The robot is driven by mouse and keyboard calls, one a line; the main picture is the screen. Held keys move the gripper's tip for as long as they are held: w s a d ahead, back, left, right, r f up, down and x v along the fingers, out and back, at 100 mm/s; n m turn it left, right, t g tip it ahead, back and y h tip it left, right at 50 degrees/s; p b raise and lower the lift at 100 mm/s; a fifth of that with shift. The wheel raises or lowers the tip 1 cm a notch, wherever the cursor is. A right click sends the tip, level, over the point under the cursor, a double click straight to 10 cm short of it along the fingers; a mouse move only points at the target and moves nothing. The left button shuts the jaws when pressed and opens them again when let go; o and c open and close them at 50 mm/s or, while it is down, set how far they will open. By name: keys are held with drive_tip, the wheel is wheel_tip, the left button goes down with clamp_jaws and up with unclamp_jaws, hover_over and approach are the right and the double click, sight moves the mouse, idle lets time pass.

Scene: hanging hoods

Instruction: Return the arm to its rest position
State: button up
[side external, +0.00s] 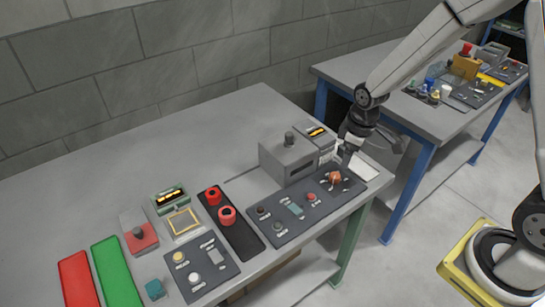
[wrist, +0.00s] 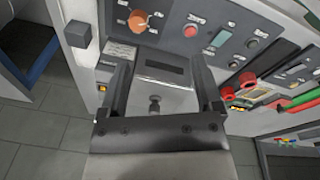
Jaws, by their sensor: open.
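My gripper (side external: 345,146) is over the right end of the near table (side external: 90,195), close to a grey box with a knob on top (side external: 287,158). In the wrist view my gripper (wrist: 164,68) shows two dark fingers spread wide with nothing held between them. Beyond and between the fingers is the grey box with its round knob (wrist: 154,103). A dark panel (side external: 313,200) with an orange rotary knob (side external: 334,178) lies just in front of the gripper in the side view. I cannot tell the exact gap between fingers and box.
Two red buttons on a black strip (side external: 240,233), a red plate (side external: 78,280) and a green plate (side external: 116,272) lie on the near table. A second table (side external: 345,70) with more panels stands behind. A stone wall (side external: 180,50) runs along the back.

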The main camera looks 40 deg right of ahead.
drive_tip(key=s+a+r+m, duration=0.1)
drive_tip(key=s+r+m, duration=0.1)
drive_tip(key=s, duration=0.3)
drive_tip(key=s+a+r+m+t, duration=0.1)
drive_tip(key=s+a+r+m, duration=0.1)
drive_tip(key=s, duration=0.3)
drive_tip(key=shift+r+m, duration=0.4)
drive_tip(key=shift+m, duration=0.1)
drive_tip(key=shift+a, duration=0.1)
